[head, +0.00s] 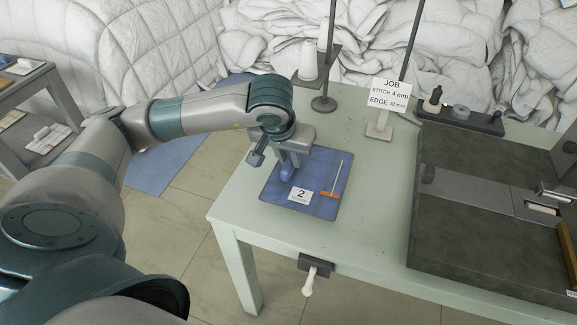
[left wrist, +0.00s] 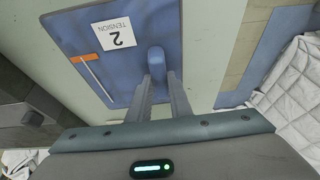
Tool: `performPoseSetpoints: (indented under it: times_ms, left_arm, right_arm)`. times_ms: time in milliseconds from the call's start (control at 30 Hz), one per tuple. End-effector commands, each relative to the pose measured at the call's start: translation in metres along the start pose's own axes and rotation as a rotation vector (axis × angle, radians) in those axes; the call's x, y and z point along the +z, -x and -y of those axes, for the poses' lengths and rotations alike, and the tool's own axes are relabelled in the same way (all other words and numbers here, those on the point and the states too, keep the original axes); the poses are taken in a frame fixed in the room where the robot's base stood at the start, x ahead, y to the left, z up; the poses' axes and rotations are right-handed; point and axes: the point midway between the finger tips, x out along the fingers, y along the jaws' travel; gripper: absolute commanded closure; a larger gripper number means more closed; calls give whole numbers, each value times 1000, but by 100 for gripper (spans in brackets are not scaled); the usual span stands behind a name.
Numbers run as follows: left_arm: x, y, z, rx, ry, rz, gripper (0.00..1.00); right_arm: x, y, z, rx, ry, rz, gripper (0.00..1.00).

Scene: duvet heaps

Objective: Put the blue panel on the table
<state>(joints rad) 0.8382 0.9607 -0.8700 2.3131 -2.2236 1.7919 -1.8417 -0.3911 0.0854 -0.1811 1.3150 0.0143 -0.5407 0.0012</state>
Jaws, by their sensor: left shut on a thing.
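The blue panel (head: 322,172) is a flat square with a blue knob (head: 287,173), a white card marked 2 (head: 300,196) and a T-shaped tool with an orange bar (head: 330,194). It appears flat over the left part of the pale green table (head: 370,215); I cannot tell whether its underside touches the top. My left gripper (head: 290,162) points down and is shut on the knob. In the left wrist view the fingers (left wrist: 157,82) meet the knob (left wrist: 156,58) on the panel (left wrist: 150,22). My right gripper is out of view.
A thread stand (head: 323,103) and a JOB sign (head: 390,95) stand behind the panel. A dark machine bed (head: 480,230) fills the table's right. A clamp (head: 316,265) hangs at the front edge. White duvets (head: 150,40) heap behind. Bare table lies right of the panel.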

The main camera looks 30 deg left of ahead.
Motion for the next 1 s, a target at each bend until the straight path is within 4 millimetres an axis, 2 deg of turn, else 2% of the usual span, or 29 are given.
performPoseSetpoints:
  times_ms: [433, 800, 1000]
  left_arm:
    - [2, -4, 2, 0, 0, 1, 100]
    - [16, -36, 2, 0, 0, 2, 100]
    - [16, -38, 2, 1, -1, 0, 100]
  right_arm:
    - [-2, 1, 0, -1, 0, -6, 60]
    - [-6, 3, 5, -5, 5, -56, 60]
    - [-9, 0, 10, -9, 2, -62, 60]
